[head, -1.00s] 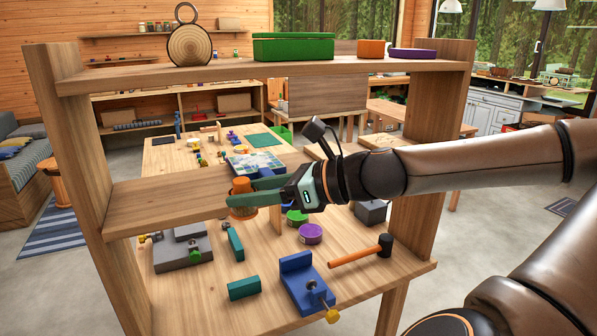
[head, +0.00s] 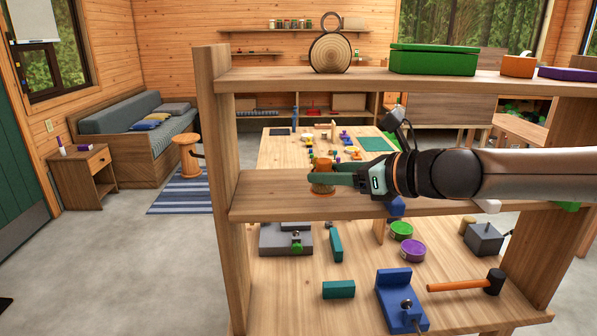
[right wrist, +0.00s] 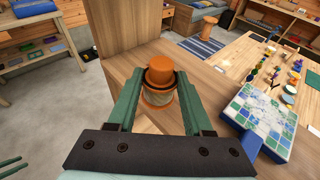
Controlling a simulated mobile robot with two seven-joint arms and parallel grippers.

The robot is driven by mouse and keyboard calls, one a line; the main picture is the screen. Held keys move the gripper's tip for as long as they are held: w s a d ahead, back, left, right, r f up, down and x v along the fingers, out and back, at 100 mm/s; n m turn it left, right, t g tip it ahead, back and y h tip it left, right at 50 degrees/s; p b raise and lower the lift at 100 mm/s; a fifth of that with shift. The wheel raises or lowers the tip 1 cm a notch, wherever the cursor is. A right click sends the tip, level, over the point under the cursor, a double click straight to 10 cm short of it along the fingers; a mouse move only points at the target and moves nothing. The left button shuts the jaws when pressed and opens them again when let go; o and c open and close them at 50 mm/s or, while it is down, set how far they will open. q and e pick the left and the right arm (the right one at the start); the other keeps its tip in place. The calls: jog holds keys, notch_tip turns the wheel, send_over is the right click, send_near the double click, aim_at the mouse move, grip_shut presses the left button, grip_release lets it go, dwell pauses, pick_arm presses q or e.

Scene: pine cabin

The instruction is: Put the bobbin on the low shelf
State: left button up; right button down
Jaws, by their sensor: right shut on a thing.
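The bobbin (head: 322,176) is orange with a paler wound middle and stands upright. My right gripper (head: 336,178) is shut on it, with a green finger on each side, as the right wrist view also shows for the bobbin (right wrist: 160,76) and the gripper (right wrist: 158,98). The bobbin is at the wooden shelf board (head: 264,196) below the top board, right of the left side panel. Its base appears at or just above the board; I cannot tell whether it touches.
The top board (head: 275,78) holds a log-slice ornament (head: 331,52) and a green box (head: 433,60). Below are a blue vise-like block (head: 397,290), a hammer (head: 468,285) and teal blocks (head: 338,289). A blue-framed mosaic (right wrist: 262,118) lies right of the gripper. The board's left part is clear.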

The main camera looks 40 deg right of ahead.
jog(key=x, duration=0.3)
jog(key=shift+w+r, duration=0.25)
jog(key=shift+r, duration=0.1)
jog(key=shift+w+a, duration=0.25)
jog(key=shift+w, duration=0.85)
jog(key=shift+w+a, duration=0.15)
jog(key=shift+w, duration=0.4)
jog(key=shift+w+a, duration=0.15)
jog(key=shift+w, duration=0.35)
jog(key=shift+f+b, duration=0.9)
jog(key=shift+f, duration=0.75)
jog(key=shift+f, duration=0.1)
jog(key=shift+c, duration=1.5)
grip_release()
